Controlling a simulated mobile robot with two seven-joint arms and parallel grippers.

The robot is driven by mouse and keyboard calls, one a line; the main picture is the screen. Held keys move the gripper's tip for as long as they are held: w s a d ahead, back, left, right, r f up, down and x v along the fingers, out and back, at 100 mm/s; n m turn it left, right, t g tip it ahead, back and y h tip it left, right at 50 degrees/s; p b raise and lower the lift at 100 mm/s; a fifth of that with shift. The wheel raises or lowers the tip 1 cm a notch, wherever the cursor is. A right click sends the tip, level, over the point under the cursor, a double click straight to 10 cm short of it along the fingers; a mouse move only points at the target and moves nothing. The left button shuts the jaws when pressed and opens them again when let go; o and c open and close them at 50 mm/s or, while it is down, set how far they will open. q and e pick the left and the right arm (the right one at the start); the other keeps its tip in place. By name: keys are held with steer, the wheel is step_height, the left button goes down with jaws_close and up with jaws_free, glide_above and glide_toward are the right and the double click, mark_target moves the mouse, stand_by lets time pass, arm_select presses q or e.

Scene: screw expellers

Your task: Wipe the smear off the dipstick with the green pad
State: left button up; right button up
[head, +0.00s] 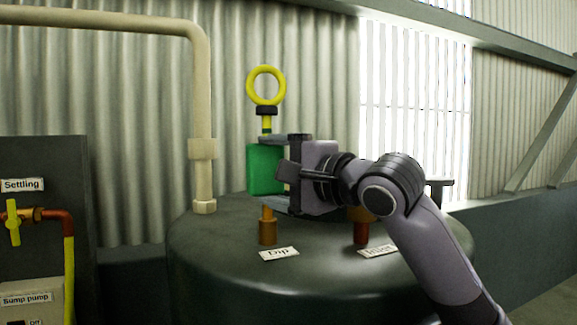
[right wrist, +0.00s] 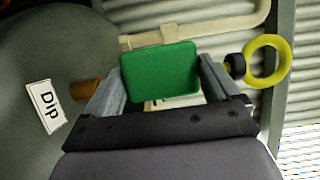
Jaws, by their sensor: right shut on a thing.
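The dipstick (head: 266,86) stands upright at the tank's top, with a yellow ring handle, a black collar and a short yellow stem below it. Its ring also shows at the right of the right wrist view (right wrist: 267,62). The green pad (head: 262,168) is upright over the dipstick's line and hides the middle of its stem. My right gripper (head: 268,172) is shut on the green pad, with one finger at its upper edge and one at its lower edge. The pad fills the space between the fingers in the right wrist view (right wrist: 160,72). No smear shows. I cannot tell whether pad and stem touch. My left gripper is out of view.
A brown tube (head: 268,233) with a "Dip" label (head: 279,254) stands on the dark tank (head: 300,285). Another labelled fitting (head: 361,232) is to its right, under my arm. A cream pipe (head: 202,120) rises at the left. A valve and pump panel (head: 35,240) is farther left.

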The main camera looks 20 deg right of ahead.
steer(key=shift+a+f, duration=0.1)
steer(key=shift+a, duration=0.3)
steer(key=shift+r+p, duration=1.15)
steer(key=shift+r, duration=0.1)
steer(key=shift+w+d+f+p, duration=0.1)
steer(key=shift+d+p, duration=0.05)
steer(key=shift+d, duration=0.9)
steer(key=shift+w+d+p, duration=0.1)
steer(key=shift+d+p, duration=0.05)
steer(key=shift+d, duration=0.85)
steer(key=shift+s+d+f, duration=0.1)
steer(key=shift+s, duration=0.5)
glide_toward(284, 157)
steer(key=w+a, duration=0.2)
steer(key=shift+w+a+b, duration=0.1)
steer(key=shift+a+b, duration=0.25)
